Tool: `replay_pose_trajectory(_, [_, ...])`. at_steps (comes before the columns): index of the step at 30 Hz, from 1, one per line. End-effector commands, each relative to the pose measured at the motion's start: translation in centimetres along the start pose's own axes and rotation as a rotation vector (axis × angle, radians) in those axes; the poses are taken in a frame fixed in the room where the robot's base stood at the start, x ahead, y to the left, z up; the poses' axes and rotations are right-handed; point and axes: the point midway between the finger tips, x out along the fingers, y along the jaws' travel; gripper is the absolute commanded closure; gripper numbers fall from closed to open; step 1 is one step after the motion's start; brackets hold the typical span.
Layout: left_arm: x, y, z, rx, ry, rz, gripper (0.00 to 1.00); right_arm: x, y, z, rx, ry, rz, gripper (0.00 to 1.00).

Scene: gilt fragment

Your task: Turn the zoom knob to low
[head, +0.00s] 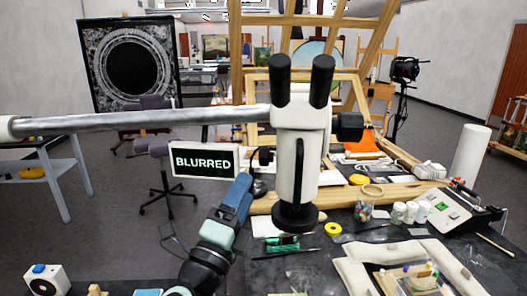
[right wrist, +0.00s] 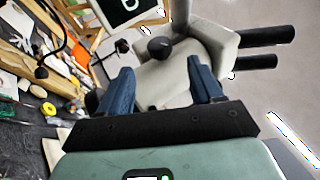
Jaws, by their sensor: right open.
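A white stereo microscope (head: 299,150) with two black eyepieces hangs on a grey horizontal boom over the table. A large black knob (head: 348,126) is on its right side. A smaller dark knob (head: 265,155) is on its left side, near my right gripper (head: 246,180). In the right wrist view the open, empty fingers of my right gripper (right wrist: 160,72) face the white microscope body, and a round black knob (right wrist: 160,47) shows just beyond the gap between them. I cannot tell whether a finger touches it. No zoom markings are readable. My left gripper is not in view.
A sign (head: 204,160) reading "BLURRED" stands left of the microscope, close to my right arm. Below lies a cluttered dark table with a glass jar (head: 369,196), a yellow tape roll (head: 333,229) and a framed picture (head: 410,275). Open floor is at left.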

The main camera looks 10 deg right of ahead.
Motion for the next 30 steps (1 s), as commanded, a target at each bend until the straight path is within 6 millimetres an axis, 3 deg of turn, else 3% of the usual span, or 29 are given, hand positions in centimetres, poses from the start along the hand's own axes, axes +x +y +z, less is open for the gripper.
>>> replay_pose_trajectory(6, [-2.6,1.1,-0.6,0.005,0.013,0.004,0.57,5.2,-0.4,0.0,-0.001,0.003,-0.003,0.35])
replay_pose_trajectory(12, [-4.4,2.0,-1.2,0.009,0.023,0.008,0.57,8.6,-0.3,0.1,-0.002,0.002,-0.002,0.35])
replay_pose_trajectory(18, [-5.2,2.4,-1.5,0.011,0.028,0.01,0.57,10.2,-0.2,0.0,-0.001,0.0,-0.002,0.35])
replay_pose_trajectory(27, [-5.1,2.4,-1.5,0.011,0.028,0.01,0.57,10.3,0.0,0.0,-0.001,0.0,-0.001,0.35])
replay_pose_trajectory(28, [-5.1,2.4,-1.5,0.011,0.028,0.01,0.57,10.3,0.0,0.0,-0.001,0.0,-0.001,0.38])
replay_pose_trajectory(30, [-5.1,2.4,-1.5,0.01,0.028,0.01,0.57,10.3,0.0,0.0,-0.001,0.0,-0.001,0.61])
